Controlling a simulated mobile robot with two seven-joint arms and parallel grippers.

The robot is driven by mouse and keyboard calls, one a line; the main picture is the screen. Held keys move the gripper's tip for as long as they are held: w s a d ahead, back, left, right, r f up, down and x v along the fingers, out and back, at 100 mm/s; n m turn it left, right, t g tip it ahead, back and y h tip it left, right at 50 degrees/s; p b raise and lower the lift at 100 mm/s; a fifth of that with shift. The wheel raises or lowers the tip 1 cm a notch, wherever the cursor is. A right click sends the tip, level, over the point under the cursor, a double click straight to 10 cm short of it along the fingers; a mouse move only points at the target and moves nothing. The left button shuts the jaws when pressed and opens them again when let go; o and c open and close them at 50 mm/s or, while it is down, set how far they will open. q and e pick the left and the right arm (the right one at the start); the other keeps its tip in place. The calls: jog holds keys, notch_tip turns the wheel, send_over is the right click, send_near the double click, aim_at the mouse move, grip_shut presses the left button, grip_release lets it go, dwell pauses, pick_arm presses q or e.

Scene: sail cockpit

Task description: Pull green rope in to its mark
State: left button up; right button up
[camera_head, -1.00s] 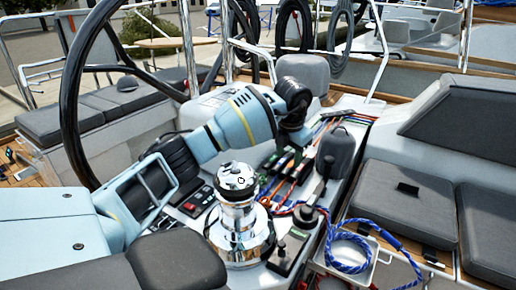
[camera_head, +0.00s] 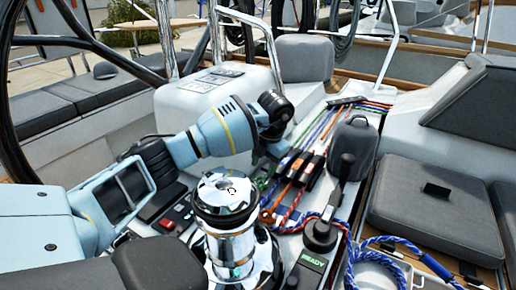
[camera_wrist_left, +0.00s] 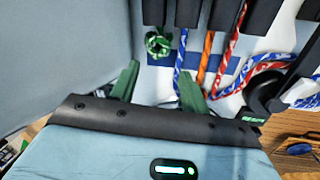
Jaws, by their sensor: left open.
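The green rope (camera_wrist_left: 158,44) shows in the left wrist view as a small bundled end hanging below a black clutch, at the left of a row of ropes. In the head view a little of its green (camera_head: 268,186) shows beside the clutches. My left gripper (camera_wrist_left: 158,84) is open, its two green fingers apart, one on each side below the rope end. They do not appear closed on anything. In the head view my left wrist hangs over the clutch area and its fingers are mostly hidden. I cannot make out a mark on the green rope. My right gripper is not in view.
A chrome winch (camera_head: 227,205) stands in front of the clutches. Black clutches (camera_head: 300,168) with blue, orange and red ropes sit right of the green rope. A black handle (camera_head: 322,232) and a coiled blue rope (camera_head: 395,246) lie further right. A pale wall (camera_wrist_left: 65,50) stands close left.

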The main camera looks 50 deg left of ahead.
aim_at(259, 182)
pick_arm(q)
jog(key=shift+w+a+f+b, duration=0.15)
jog(key=shift+a+f+b, duration=0.2)
jog(key=shift+f, duration=0.5)
jog(key=f, duration=0.2)
jog(key=a+f, duration=0.1)
jog(key=f, duration=0.4)
jog(key=shift+a+f, duration=0.25)
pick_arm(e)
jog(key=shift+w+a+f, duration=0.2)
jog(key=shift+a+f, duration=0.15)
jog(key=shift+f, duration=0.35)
